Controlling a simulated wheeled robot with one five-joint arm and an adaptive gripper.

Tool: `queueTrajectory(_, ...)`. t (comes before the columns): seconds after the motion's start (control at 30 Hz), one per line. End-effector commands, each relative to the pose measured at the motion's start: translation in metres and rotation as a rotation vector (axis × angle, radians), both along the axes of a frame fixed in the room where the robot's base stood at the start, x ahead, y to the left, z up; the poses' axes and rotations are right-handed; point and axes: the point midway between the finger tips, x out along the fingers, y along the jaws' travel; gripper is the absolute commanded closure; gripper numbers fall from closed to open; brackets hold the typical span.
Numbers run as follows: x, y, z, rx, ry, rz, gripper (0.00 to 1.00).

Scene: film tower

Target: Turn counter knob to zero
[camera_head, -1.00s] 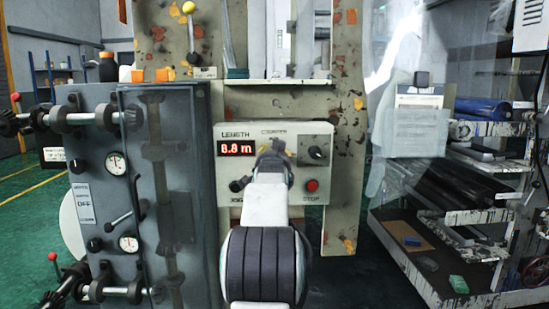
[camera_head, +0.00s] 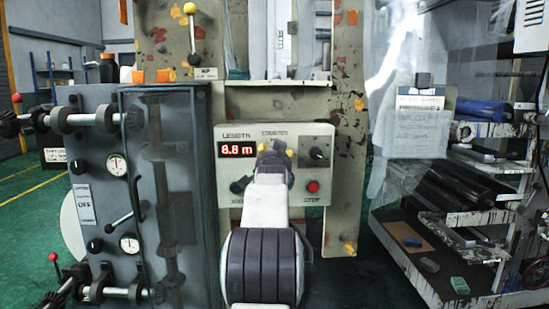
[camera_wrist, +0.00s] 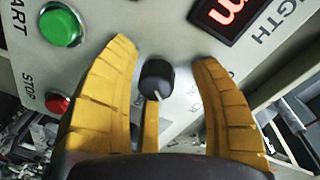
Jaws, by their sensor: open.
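A grey control panel (camera_head: 225,204) carries a red display (camera_head: 236,149) reading 8.8 m. The knob's white mark faces the picture's bottom. Whether the fingertips reach knob depth is unclear.
The green start button (camera_wrist: 60,25) and red stop button (camera_wrist: 58,103) lie near the left finger in the wrist view. A grey cabinet (camera_head: 100,235) with levers and gauges stands left of the panel. A shelf rack (camera_head: 500,215) stands at the right.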

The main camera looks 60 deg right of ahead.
Motion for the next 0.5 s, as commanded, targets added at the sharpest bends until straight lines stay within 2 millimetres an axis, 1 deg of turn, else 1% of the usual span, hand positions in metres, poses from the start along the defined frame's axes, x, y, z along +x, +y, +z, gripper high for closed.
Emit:
queueTrajectory(0.13, -0.001, 0.001, -0.001, 0.002, 0.001, -0.001, 0.43)
queueTrajectory(0.27, -0.003, 0.006, 0.0, 0.002, 0.001, -0.001, 0.43)
queueTrajectory(0.37, -0.007, 0.013, 0.001, 0.001, 0.0, -0.001, 0.43)
queueTrajectory(0.5, -0.016, 0.029, 0.001, 0.002, 0.001, -0.001, 0.43)
